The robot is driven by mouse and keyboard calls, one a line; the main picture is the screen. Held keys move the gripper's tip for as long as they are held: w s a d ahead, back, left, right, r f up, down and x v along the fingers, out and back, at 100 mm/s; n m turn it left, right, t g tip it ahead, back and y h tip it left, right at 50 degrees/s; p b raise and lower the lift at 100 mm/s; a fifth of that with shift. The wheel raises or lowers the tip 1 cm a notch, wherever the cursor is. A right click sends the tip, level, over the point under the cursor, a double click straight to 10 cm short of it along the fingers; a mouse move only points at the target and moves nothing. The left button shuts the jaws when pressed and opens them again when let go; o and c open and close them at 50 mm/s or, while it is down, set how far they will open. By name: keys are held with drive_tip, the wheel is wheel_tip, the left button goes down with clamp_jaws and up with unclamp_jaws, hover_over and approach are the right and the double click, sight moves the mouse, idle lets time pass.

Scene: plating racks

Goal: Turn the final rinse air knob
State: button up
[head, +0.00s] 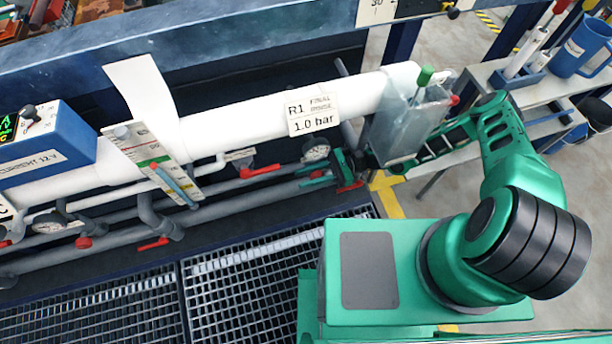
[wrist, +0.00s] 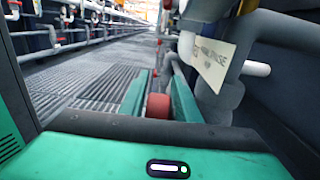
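A red round knob (wrist: 158,106) sits between the two green fingers of my gripper (wrist: 158,98) in the wrist view. It fills the gap from finger to finger, with no clear space at either side. A pale tag reading FINAL RINSE (wrist: 213,62) hangs on the pipework just above and to the right. In the head view my gripper (head: 342,167) is at the lower pipework, right of a round gauge (head: 316,150) and below the white pipe labelled R1 1.0 bar (head: 314,113). The knob's face and any pointer are hidden there.
Red lever handles (head: 260,171) and grey pipes (head: 150,215) run along the rack left of my gripper. A blue power box (head: 45,143) stands at the left. Dark floor grating (head: 270,262) lies in front. A side table with a blue jug (head: 583,50) is at the right.

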clamp_jaws()
drive_tip(key=shift+y, duration=0.3)
drive_tip(key=shift+w+d+r+y, duration=0.15)
drive_tip(key=shift+r+y, duration=0.1)
drive_tip(key=shift+y, duration=0.15)
unclamp_jaws()
drive_tip(key=v, duration=1.1)
